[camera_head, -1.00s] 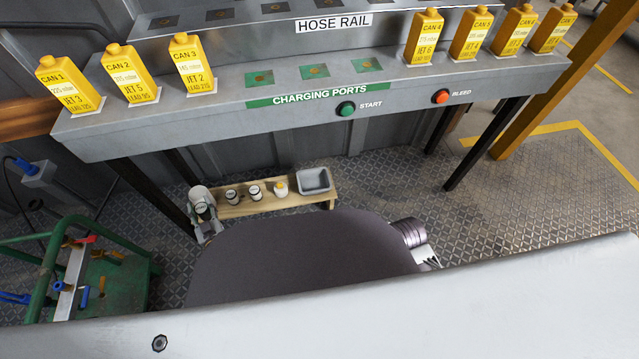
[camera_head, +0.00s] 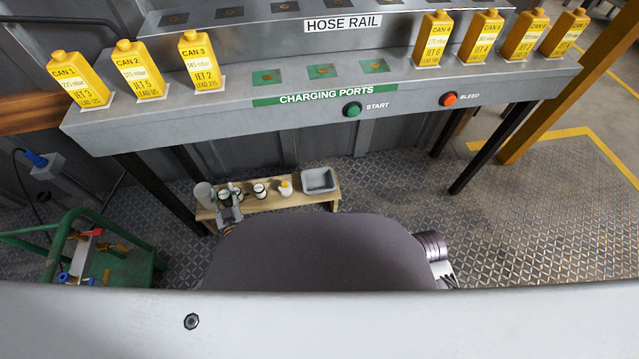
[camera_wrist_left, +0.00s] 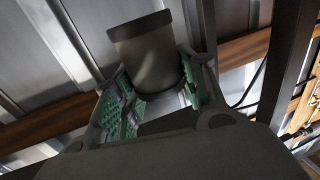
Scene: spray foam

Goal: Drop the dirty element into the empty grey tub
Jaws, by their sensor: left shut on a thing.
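My left gripper (camera_head: 230,203) is shut on a small dark-ended cylinder, the dirty element (camera_head: 224,195), above the left part of a low wooden bench. In the left wrist view the element (camera_wrist_left: 148,58) is a grey-brown cylinder with a dark rim, between the green finger pads (camera_wrist_left: 155,105). It looks clear of any surface there. The grey tub (camera_head: 319,180) stands at the right end of the bench, to the right of my left gripper, and looks empty. My right gripper (camera_head: 448,279) shows only in part beside my body; its opening is unclear.
On the bench (camera_head: 303,199) stand a grey cylindrical container (camera_head: 203,194), white pots with dark tops (camera_head: 260,191) and a yellow-topped pot (camera_head: 285,188). The metal charging bench (camera_head: 220,120) with yellow cans overhangs behind. A green cart (camera_head: 125,262) stands at left.

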